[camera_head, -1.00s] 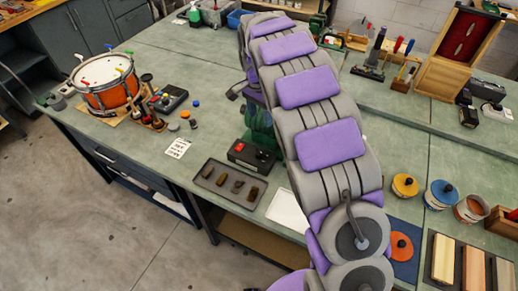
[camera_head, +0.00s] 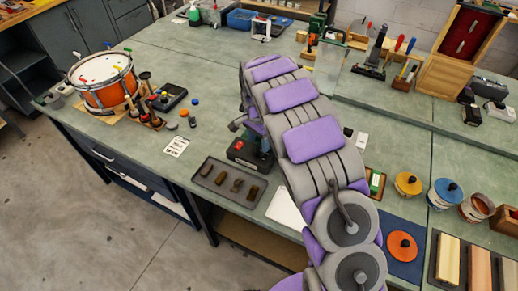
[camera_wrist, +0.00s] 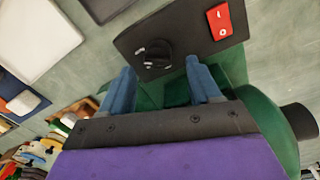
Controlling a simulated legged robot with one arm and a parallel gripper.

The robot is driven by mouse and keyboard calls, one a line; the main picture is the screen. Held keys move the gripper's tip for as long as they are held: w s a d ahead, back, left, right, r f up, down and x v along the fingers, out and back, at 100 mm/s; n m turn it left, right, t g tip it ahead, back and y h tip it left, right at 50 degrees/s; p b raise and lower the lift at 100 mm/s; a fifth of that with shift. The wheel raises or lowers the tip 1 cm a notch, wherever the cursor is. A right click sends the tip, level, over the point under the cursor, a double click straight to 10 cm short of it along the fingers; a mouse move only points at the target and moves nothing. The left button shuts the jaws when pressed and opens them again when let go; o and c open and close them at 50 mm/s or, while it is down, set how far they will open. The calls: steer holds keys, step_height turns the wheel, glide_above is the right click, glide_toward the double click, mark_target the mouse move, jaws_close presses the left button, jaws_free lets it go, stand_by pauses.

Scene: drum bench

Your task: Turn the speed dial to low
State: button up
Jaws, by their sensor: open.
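The speed dial (camera_wrist: 155,54) is a round black knob on a black control panel (camera_wrist: 185,35), with white marks at its left. Which setting it points to is too small to tell. A red rocker switch (camera_wrist: 219,20) sits right of the dial. My gripper (camera_wrist: 160,68) is open, its two blue fingers apart, with the dial just beyond the gap between the tips. I see no contact with the dial. In the head view the control panel (camera_head: 240,150) shows only partly, and my arm hides the dial and most of the gripper.
The green machine body (camera_wrist: 262,110) lies under and right of my gripper. A dark tray (camera_head: 228,184) with several brown pieces is in front of the panel. A drum (camera_head: 103,83) stands at the left, and pots (camera_head: 445,192) stand at the right.

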mark_target(259, 148)
steer(key=shift+s+d+f, duration=0.1)
steer(key=shift+f, duration=1.8)
steer(key=shift+c, duration=0.2)
steer(key=shift+r, duration=0.1)
steer(key=c, duration=1)
steer(key=shift+o, duration=0.2)
